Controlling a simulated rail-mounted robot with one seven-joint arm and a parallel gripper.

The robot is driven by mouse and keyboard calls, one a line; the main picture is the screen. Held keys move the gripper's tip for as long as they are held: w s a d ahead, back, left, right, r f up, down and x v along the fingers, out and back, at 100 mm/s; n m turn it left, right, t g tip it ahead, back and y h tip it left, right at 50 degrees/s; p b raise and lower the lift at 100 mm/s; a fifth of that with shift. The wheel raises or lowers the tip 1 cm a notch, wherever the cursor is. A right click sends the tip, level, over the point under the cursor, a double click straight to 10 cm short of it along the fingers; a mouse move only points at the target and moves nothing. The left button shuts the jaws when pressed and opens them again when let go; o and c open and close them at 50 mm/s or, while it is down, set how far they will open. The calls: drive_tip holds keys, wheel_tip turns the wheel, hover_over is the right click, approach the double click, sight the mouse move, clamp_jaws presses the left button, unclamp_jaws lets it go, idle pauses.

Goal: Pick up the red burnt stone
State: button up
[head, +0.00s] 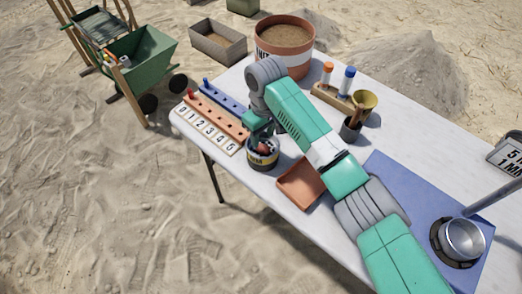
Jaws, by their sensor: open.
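A small reddish lump, which looks like the red burnt stone (264,146), shows in the mouth of a dark round tin (263,164) with a yellow and white label. Other dark and pale bits sit beside it, too small to tell apart. My gripper (262,136) points down just above the tin's mouth. It is open; its fingertips are small and partly hidden by the arm, so I cannot tell whether they touch the stone.
An orange tray (299,187) lies right of the tin. Numbered tiles (206,133) and peg racks (219,114) lie left. A sand-filled pot (285,68), a vial rack (335,101) and a brass funnel (364,100) stand behind. A metal bowl (463,240) sits on a blue mat (405,190).

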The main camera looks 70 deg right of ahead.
sight(263, 145)
wheel_tip(263, 145, down, 5)
drive_tip(key=shift+s+r+b, duration=0.1)
drive_tip(key=shift+r+b, duration=0.05)
drive_tip(key=shift+b, duration=0.75)
drive_tip(key=shift+c, duration=0.2)
drive_tip(key=c, duration=0.7)
drive_tip(key=shift+r, duration=0.1)
